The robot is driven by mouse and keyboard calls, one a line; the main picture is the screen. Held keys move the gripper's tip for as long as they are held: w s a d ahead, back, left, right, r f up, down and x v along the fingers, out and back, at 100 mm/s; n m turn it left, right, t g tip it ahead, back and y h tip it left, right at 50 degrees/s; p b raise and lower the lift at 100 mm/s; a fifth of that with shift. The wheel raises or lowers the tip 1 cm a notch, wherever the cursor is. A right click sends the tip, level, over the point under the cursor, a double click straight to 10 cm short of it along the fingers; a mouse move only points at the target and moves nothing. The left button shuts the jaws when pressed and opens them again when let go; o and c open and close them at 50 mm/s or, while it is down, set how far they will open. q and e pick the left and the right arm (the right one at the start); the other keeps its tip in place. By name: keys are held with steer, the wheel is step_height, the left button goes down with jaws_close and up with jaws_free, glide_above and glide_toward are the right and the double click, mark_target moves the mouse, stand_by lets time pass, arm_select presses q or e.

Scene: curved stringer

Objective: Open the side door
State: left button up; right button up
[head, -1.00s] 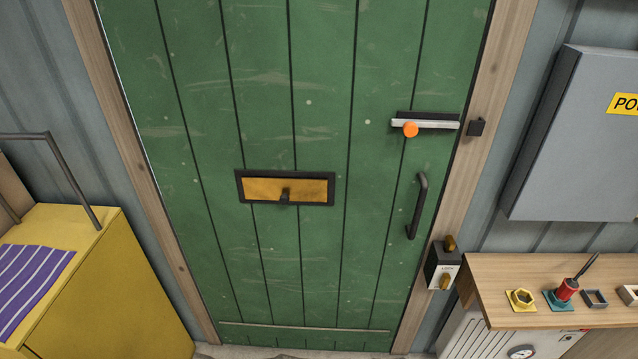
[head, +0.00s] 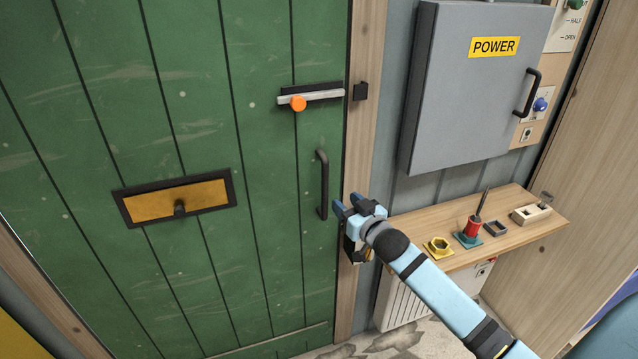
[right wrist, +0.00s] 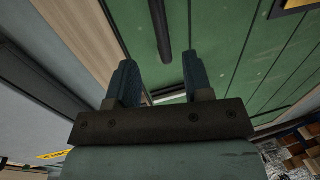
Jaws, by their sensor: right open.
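The green plank side door (head: 240,130) stands shut in its wooden frame. A black vertical pull handle (head: 322,185) is near its right edge. Above it is a silver bolt bar (head: 325,96) with an orange knob (head: 298,104); the bar's right end appears just short of the black catch (head: 360,91) on the frame. My right gripper (head: 345,205) is open and empty, just right of the handle's lower end and apart from it. In the right wrist view the handle (right wrist: 160,30) shows beyond the open fingers (right wrist: 157,75). My left gripper is not in view.
A lock box (head: 355,250) on the frame is mostly hidden behind my right gripper. A wooden shelf (head: 408,225) with several small parts juts out at the right, below a grey POWER cabinet (head: 450,100). A yellow letter flap (head: 180,200) is in the door's middle.

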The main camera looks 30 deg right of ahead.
mark_target(327, 185)
steer(key=w+p, duration=0.1)
steer(key=w, duration=1.1)
steer(key=shift+w+d, duration=0.1)
steer(key=shift+d, duration=0.1)
jaws_close()
